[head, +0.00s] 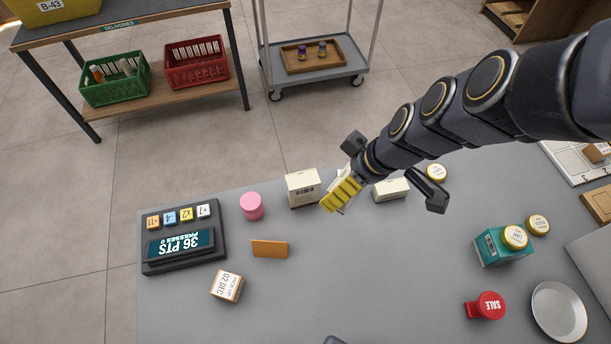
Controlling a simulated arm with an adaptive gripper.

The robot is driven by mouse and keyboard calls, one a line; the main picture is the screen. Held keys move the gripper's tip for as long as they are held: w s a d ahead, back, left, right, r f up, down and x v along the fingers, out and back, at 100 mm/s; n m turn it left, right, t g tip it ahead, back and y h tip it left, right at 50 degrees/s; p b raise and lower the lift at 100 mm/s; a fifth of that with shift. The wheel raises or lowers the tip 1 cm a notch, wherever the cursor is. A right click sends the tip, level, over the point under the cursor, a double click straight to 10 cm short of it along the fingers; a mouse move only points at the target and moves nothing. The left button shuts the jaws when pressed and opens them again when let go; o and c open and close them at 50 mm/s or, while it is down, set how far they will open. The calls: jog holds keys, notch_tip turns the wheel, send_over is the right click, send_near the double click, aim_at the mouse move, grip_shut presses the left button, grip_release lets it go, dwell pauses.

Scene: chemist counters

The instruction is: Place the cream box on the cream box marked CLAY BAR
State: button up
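Two cream boxes stand near the counter's far edge. One cream box (302,188) is upright, with small dark print on its front. The other cream box (391,189) is lower and lies to its right, partly behind my gripper. Neither label is legible, so I cannot tell which one is marked CLAY BAR. My gripper (396,174) is above the far edge, close to both boxes. Its dark fingers are spread wide apart, with no cream box visibly held. A yellow ribbed item with a white part (342,194) shows just beyond the wrist, between the boxes; its contact with my gripper is unclear.
The front middle is clear.

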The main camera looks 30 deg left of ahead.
jog(key=s+a+n, duration=0.1)
jog(key=s+a, duration=0.1)
jog(key=s, duration=0.3)
send_over(295, 175)
jog(key=d, duration=0.2)
jog(key=f, duration=0.8)
jog(key=shift+s+a+f, duration=0.1)
jog(key=shift+s, duration=0.25)
jog(key=shift+w+a+f, duration=0.3)
jog(key=shift+f, duration=1.8)
jog(key=shift+f, duration=0.15)
jog(key=o, duration=0.9)
